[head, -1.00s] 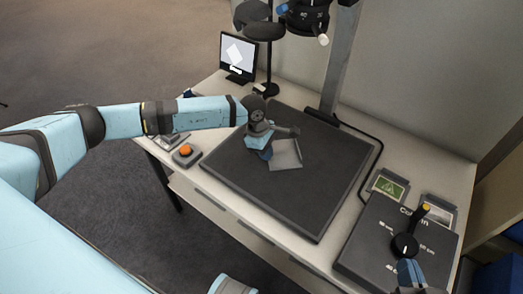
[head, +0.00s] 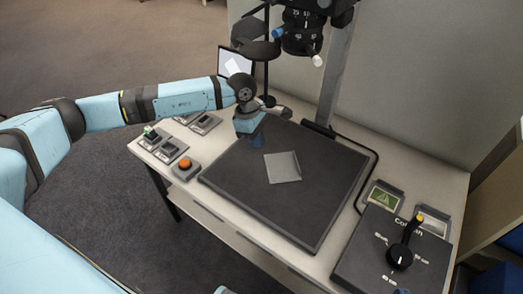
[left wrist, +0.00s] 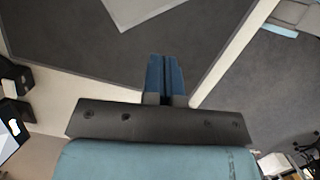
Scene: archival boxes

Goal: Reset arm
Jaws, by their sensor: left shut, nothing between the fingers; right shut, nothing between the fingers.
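My left gripper (head: 259,142) hangs above the far left part of the dark mat (head: 235,188) on the desk, shut and empty. Its blue fingers also show together in the left wrist view (left wrist: 165,78). A flat grey folder or tray-like sheet (head: 283,168) lies on the mat, to the right of this gripper and apart from it. Only a sliver of my right gripper (head: 402,291) shows at the bottom edge, below the control box; it is shut, and the rest of it is out of frame.
A dark control box (head: 370,250) with a yellow-tipped lever (head: 410,232) stands at the right. An orange button (head: 185,163) and small devices line the left edge. A monitor (head: 235,62) and a post (head: 332,85) with a camera head (head: 303,28) stand behind.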

